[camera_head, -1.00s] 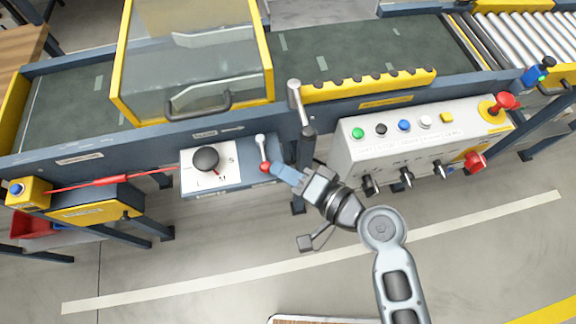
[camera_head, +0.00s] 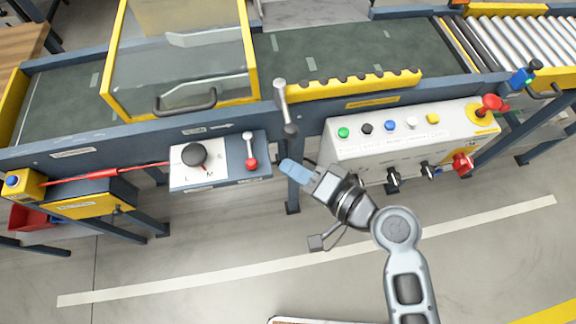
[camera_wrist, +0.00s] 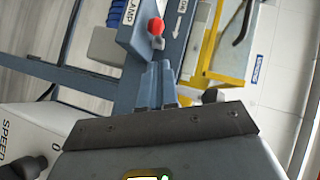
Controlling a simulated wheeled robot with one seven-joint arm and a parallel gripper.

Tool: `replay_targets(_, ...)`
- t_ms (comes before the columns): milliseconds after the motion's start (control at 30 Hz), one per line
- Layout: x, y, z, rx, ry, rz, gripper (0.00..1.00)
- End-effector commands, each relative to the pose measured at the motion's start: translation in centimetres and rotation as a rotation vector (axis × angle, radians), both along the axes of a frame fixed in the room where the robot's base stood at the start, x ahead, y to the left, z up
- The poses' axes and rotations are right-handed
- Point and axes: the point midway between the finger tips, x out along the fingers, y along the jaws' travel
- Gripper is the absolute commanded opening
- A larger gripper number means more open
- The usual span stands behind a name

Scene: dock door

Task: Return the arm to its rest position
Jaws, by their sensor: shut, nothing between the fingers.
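My gripper (camera_head: 294,171) is shut and empty, its blue-grey fingers together. In the head view it hangs in front of the conveyor's side, just right of the small blue panel with the red-knobbed lever (camera_head: 251,162), apart from it. My arm reaches in from the lower right, bent at the elbow. In the wrist view the shut fingers (camera_wrist: 158,84) point toward the red knob (camera_wrist: 156,26), which lies beyond their tips.
The white control box (camera_head: 400,148) with buttons and knobs stands close right of my gripper. The black selector dial (camera_head: 194,154) is at left. A grey upright handle (camera_head: 283,100) rises behind the fingers. The floor (camera_head: 200,285) in front is mostly open.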

Motion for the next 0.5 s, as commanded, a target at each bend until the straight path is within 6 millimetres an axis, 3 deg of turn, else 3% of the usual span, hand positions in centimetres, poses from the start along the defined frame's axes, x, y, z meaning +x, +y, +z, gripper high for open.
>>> replay_targets(500, -4.7, -5.5, 2.0, 0.0, -0.001, -0.001, 0.0)
